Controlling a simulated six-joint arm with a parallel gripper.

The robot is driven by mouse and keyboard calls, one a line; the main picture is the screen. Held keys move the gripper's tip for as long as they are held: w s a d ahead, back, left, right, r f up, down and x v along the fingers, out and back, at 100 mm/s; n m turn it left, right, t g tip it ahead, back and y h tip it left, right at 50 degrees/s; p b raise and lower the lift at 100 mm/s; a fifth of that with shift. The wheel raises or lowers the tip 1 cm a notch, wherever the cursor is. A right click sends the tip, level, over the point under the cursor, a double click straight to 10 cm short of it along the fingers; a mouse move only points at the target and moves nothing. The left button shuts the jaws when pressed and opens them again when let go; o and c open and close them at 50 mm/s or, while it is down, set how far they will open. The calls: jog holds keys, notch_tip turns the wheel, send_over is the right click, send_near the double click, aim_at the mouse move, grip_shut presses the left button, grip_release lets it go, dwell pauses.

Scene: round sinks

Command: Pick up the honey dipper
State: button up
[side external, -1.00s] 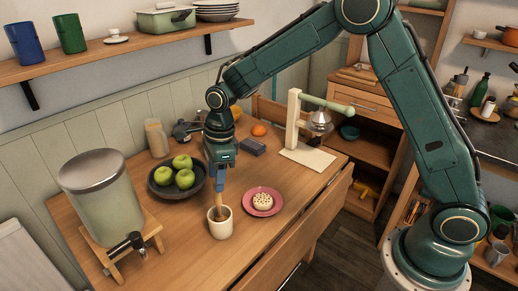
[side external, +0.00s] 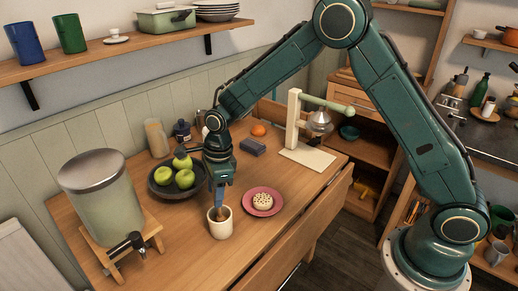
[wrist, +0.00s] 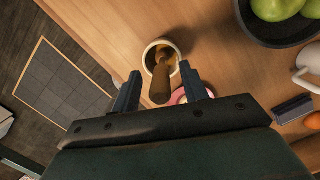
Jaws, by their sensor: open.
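The wooden honey dipper (wrist: 160,84) stands in a cream cup (side external: 221,230) on the wooden table. In the wrist view its handle points up toward me, and the cup's rim (wrist: 149,57) shows around its lower end. My gripper (wrist: 159,85) is open, with one finger on each side of the handle. In the side view my gripper (side external: 219,204) points down just above the cup and hides most of the dipper. I cannot tell whether either finger touches the handle.
A pink plate (side external: 274,204) with a round pastry stands right of the cup. A dark bowl (side external: 155,190) of green apples is behind left. A drink dispenser (side external: 97,200) stands at the left. A cream stand with a green arm (side external: 294,120) is behind right.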

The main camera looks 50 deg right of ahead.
grip_shut()
jog(key=shift+r, duration=0.15)
notch_tip(320, 180, up, 20)
dwell(0.8)
jog(key=shift+f, duration=0.2)
